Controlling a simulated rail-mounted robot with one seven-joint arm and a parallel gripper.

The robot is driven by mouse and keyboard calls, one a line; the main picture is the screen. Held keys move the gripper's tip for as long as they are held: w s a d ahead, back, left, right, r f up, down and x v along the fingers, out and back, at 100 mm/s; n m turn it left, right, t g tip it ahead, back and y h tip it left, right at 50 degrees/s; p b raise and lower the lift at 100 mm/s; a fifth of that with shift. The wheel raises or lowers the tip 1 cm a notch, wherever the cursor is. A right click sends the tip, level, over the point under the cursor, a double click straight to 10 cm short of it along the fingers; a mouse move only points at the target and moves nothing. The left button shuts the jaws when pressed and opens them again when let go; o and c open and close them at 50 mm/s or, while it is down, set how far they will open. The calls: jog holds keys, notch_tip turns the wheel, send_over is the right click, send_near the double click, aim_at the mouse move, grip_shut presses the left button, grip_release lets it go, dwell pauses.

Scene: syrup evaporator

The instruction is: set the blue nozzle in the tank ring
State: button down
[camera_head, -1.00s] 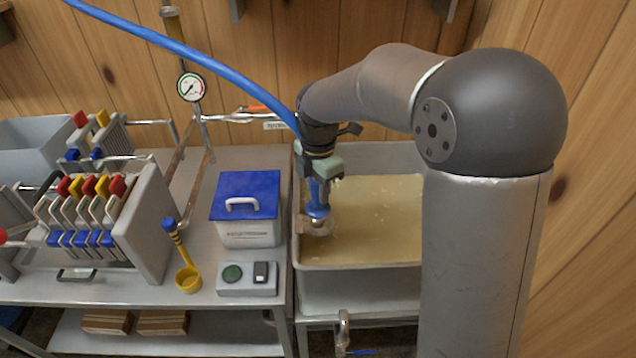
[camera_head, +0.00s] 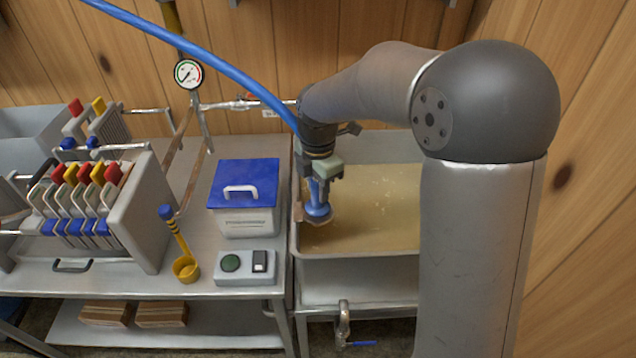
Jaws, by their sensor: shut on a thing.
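The blue nozzle (camera_head: 317,205) hangs upright below my gripper (camera_head: 319,178), which is shut on it. A blue hose (camera_head: 215,65) runs from the upper left to my wrist. The nozzle's lower end is over the left edge of the tank (camera_head: 352,262), which holds amber liquid. The tank ring (camera_head: 303,216) shows in part as a small brownish piece at the tank's left wall, behind and beside the nozzle's tip. I cannot tell whether the nozzle is inside the ring or only in front of it.
A filter press (camera_head: 100,210) is further left. A pressure gauge (camera_head: 188,74) and pipes stand behind. A tap (camera_head: 344,325) is below the tank.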

jog(key=shift+f, duration=0.3)
jog(key=shift+c, duration=1.8)
grip_release()
jog(key=shift+r+p, duration=3.1)
jog(key=shift+r, duration=0.9)
